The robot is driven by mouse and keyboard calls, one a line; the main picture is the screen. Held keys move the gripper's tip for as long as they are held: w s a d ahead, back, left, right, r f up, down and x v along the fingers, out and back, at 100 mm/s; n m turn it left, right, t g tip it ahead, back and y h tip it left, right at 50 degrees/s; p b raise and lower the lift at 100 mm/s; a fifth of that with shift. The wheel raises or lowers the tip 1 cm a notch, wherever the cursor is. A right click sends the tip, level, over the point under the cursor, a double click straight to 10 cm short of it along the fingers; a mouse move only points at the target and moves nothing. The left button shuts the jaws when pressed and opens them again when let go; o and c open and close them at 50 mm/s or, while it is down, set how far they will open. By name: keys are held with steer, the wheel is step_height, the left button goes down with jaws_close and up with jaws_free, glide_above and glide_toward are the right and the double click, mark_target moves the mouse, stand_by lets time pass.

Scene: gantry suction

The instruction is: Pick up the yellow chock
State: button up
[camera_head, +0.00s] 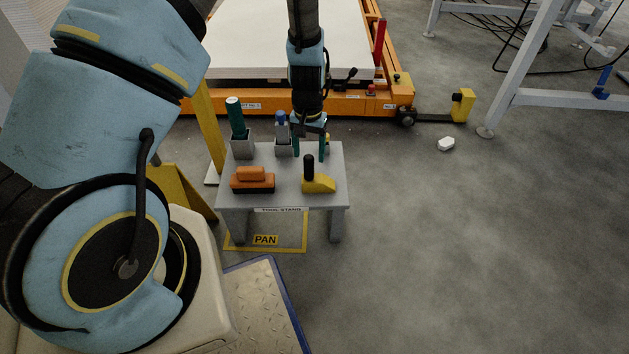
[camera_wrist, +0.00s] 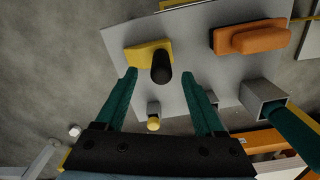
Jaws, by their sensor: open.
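The yellow chock (camera_head: 318,184) sits on the grey tool stand (camera_head: 277,190), near its front right corner. It is a yellow wedge with an upright black handle (camera_head: 309,166). In the wrist view the chock (camera_wrist: 143,55) lies beyond the fingertips, with its black handle (camera_wrist: 161,66) pointing toward the camera. My gripper (camera_head: 309,152) is above the back right part of the stand. In the wrist view its green fingers (camera_wrist: 160,78) are wide apart with nothing held between them. The handle appears between the tips, but I cannot tell the height gap.
An orange block tool (camera_head: 253,178) sits left of the chock. Grey holders stand along the back of the stand, one with a green-handled tool (camera_head: 236,117) and one with a blue-topped tool (camera_head: 281,127). An orange cart (camera_head: 270,104) stands behind.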

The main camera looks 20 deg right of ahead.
mark_target(309, 157)
step_height(309, 157, down, 4)
steer(key=shift+w+a+r+b, duration=0.1)
steer(key=shift+r+b, duration=0.1)
steer(key=shift+b, duration=0.15)
jaws_close()
stand_by(0.4)
